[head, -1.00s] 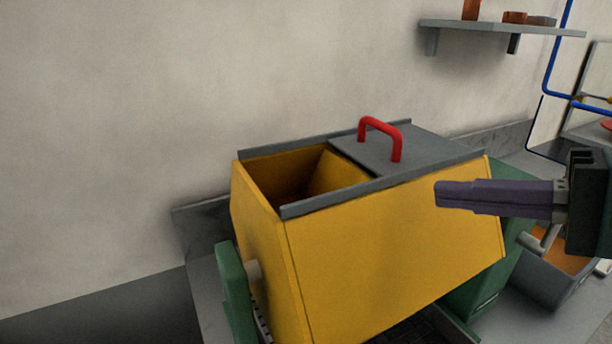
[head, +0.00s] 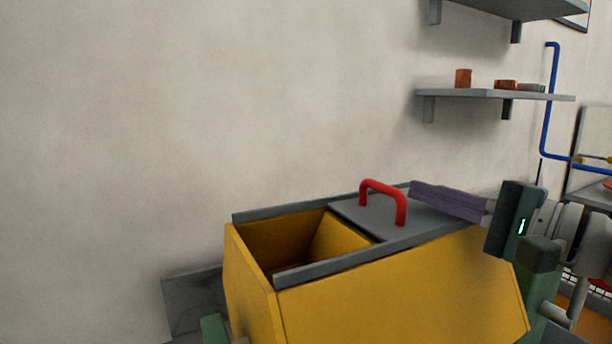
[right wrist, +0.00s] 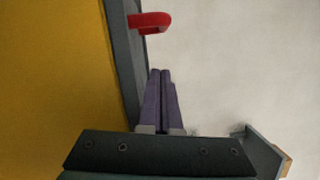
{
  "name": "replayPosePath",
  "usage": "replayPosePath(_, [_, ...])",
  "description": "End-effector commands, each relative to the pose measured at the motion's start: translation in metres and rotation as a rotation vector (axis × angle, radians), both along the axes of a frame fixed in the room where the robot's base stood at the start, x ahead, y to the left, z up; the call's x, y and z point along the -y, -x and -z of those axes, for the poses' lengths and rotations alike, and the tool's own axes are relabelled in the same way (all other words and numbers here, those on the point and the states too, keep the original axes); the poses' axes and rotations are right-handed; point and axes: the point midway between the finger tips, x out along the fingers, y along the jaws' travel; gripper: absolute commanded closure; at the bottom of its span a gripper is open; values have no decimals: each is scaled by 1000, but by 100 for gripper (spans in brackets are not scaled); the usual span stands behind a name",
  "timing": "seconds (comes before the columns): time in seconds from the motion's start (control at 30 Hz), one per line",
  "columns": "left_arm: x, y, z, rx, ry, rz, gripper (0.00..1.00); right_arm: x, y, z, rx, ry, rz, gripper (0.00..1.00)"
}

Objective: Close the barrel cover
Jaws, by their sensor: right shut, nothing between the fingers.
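The yellow barrel (head: 400,290) is a box-like bin with an open top on its left half. Its grey sliding cover (head: 365,217) lies over the right half, between two grey rails, and carries a red handle (head: 383,187). My right gripper (head: 412,191) is shut and empty, its purple fingers over the right part of the cover, to the right of the handle. In the right wrist view the shut fingertips (right wrist: 160,72) point toward the red handle (right wrist: 150,22), beside the grey edge of the barrel (right wrist: 50,80). I cannot tell whether they touch the cover. My left gripper is not in view.
A wall shelf (head: 490,94) with small copper-coloured items is at the upper right, with another shelf (head: 500,8) above it. A blue pipe (head: 547,105) runs down the wall at right.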

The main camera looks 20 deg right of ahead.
Motion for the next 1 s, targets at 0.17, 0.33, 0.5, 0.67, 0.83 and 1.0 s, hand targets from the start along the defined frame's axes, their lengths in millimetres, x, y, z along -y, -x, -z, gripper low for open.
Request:
replayPosePath(0.17, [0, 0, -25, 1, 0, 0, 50, -27, 4, -9, -2, -3, -1, 100])
replayPosePath(0.33, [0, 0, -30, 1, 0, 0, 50, -37, 5, -8, -1, -1, -1, 100])
replayPosePath(0.5, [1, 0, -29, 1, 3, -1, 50, -38, 5, -7, -1, 0, 0, 100])
replayPosePath(0.67, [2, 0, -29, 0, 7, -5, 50, -38, 6, -7, -1, 0, -1, 100])
replayPosePath(0.83, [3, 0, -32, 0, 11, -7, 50, -55, 7, -6, -4, -2, -5, 100])
replayPosePath(1.0, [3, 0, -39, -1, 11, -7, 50, -103, 11, -7, -3, -6, -6, 100])
